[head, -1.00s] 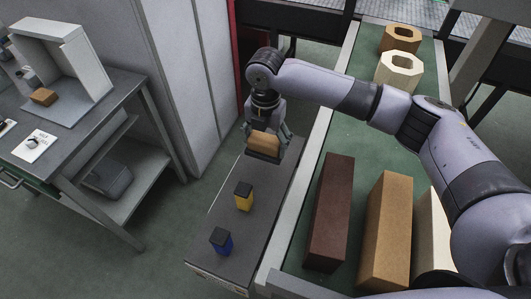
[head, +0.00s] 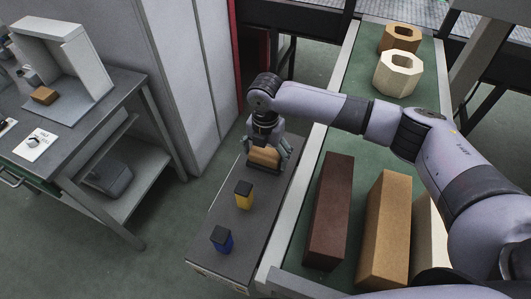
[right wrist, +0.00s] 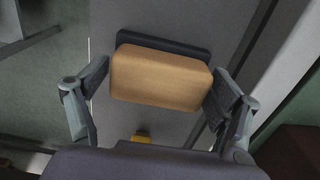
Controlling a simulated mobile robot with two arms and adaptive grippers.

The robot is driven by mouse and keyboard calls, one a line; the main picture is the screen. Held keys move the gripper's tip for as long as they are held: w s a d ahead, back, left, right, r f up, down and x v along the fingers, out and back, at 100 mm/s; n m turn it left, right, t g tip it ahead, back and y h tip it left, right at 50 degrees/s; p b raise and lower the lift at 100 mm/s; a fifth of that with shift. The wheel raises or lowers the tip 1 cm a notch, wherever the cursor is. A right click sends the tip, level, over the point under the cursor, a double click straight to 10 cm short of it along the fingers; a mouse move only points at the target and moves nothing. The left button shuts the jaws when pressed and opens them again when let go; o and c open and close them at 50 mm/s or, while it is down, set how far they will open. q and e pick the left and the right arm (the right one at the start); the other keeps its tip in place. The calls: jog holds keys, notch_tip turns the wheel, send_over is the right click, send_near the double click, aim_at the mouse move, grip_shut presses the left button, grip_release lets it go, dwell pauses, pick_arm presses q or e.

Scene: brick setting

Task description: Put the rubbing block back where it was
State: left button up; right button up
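The rubbing block (head: 264,157) has a tan wooden body on a dark base. It is at the far part of the narrow grey bench top (head: 224,239), low over it or on it; I cannot tell contact exactly. My right gripper (head: 267,154) comes from above with a finger on each side of the block, shut on it. In the right wrist view the block (right wrist: 160,78) lies between the two fingers (right wrist: 160,95), its dark base (right wrist: 165,42) showing behind it. My left gripper is not in view.
A yellow block with a dark top (head: 243,195) and a blue one (head: 221,239) stand nearer on the bench. Long brown (head: 329,210) and tan (head: 385,228) beams lie on the green-topped table at right. A grey workbench (head: 76,136) stands at left.

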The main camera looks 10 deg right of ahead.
aim_at(265, 152)
jog(key=shift+o, duration=0.7)
jog(key=shift+r, duration=0.1)
notch_tip(265, 152, up, 12)
jog(key=b, duration=0.1)
dwell(0.4)
